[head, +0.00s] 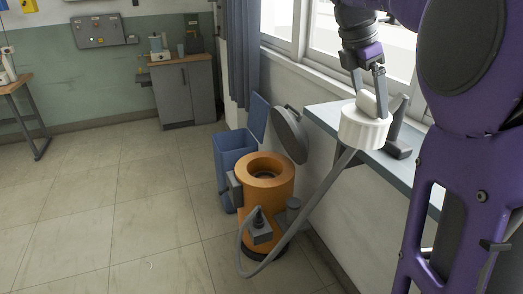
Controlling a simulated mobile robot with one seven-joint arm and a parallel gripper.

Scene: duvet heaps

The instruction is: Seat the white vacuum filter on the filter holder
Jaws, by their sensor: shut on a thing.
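The white vacuum filter (362,130) is a short ribbed cylinder with a pale raised grip on top. My gripper (368,90) is shut on that grip from above and holds the filter upright at upper right, in front of the shelf. Whether its underside touches anything is unclear. The orange vacuum drum (283,188) stands open on the floor, below and left of the filter. Inside its mouth is a dark round opening (265,173), seemingly the filter holder, and no filter sits on it.
A grey wand (318,200) leans from the floor toward the shelf (327,117). A dark round lid (290,134) leans against the wall behind the drum. A blue bin (228,150) with its lid up stands behind left. The tiled floor at left is clear.

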